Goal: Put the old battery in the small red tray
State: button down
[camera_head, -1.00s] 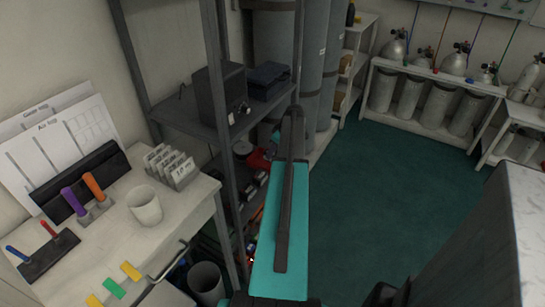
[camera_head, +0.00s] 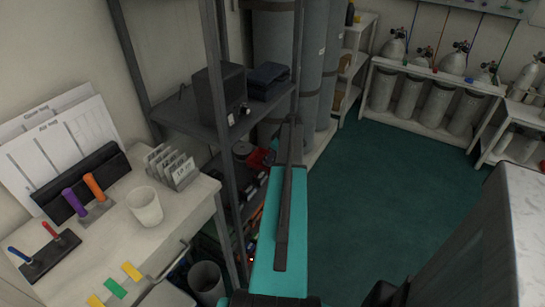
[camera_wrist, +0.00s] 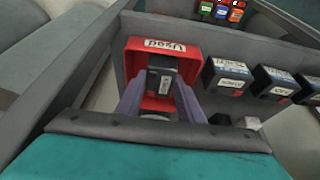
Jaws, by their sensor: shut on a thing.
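The small red tray (camera_wrist: 136,46), labelled "Used", sits on a grey shelf in the wrist view. It also shows as a red patch beside my arm in the head view (camera_head: 261,160). The old battery (camera_wrist: 163,78), a dark block with a pale label, is between the fingers of my gripper (camera_wrist: 160,86). The gripper is shut on it, with the battery over or inside the tray. I cannot tell whether it touches the tray floor. In the head view my arm hides the gripper and the battery.
Labelled dark batteries (camera_wrist: 229,76) stand in a row right of the tray. Small coloured items (camera_wrist: 221,11) are at the top of the wrist view. In the head view a shelf post (camera_head: 229,160) stands left of my arm. A workbench (camera_head: 120,225) is at left; the green floor is clear.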

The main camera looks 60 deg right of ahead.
jog(key=shift+f, duration=0.1)
jog(key=c, duration=1.2)
grip_release()
jog(key=b+v, duration=0.1)
jog(key=v, duration=1.1)
jog(key=shift+s, duration=0.1)
